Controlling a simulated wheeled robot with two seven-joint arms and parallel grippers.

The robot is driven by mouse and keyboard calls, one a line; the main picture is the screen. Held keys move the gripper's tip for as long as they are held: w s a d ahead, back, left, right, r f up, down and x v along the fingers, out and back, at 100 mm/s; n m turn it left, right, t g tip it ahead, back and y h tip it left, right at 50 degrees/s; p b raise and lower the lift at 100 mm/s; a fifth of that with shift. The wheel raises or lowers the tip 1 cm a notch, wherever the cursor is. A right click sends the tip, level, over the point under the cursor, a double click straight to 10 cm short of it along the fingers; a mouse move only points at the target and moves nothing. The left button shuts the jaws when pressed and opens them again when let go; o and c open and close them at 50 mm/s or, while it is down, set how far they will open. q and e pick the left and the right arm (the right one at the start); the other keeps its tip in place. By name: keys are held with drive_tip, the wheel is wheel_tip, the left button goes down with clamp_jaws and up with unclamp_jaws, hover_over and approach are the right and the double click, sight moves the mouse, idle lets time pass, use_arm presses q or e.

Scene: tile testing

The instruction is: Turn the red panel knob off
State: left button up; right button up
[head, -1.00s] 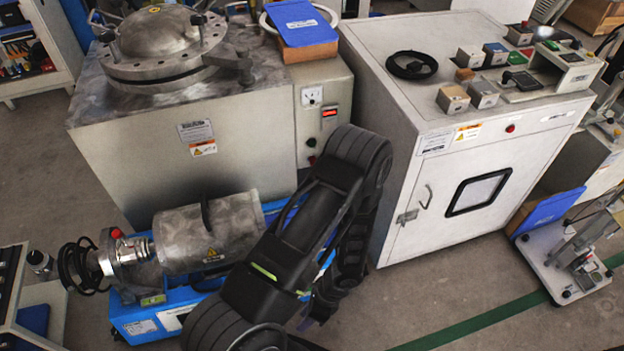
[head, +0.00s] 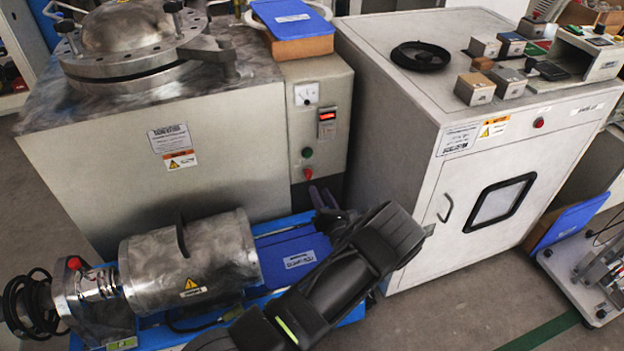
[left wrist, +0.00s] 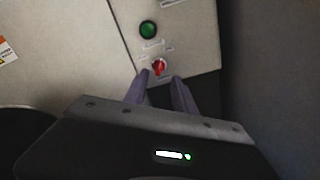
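The red panel knob (head: 308,173) sits low on the grey control panel of the machine with the round metal lid. It shows more closely in the left wrist view (left wrist: 159,66), below a green button (left wrist: 148,29). My left gripper (left wrist: 160,79) is open, with its two purple-grey fingers apart and their tips just below and to either side of the knob. In the head view my left gripper (head: 322,196) reaches up to the panel's lower part. I cannot tell whether the fingers touch the knob. My right gripper is not in view.
A blue machine with a metal drum (head: 190,258) stands in front, below my left arm. A white cabinet (head: 400,180) stands close on the right of the panel.

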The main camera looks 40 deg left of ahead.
sight(311, 176)
use_arm(q)
drive_tip(key=b+x, duration=0.2)
drive_tip(key=x, duration=0.4)
drive_tip(key=shift+w+a+f, duration=0.15)
drive_tip(key=shift+a, duration=0.2)
drive_tip(key=shift+w+a, duration=0.3)
drive_tip(key=shift+a, duration=0.1)
clamp_jaws()
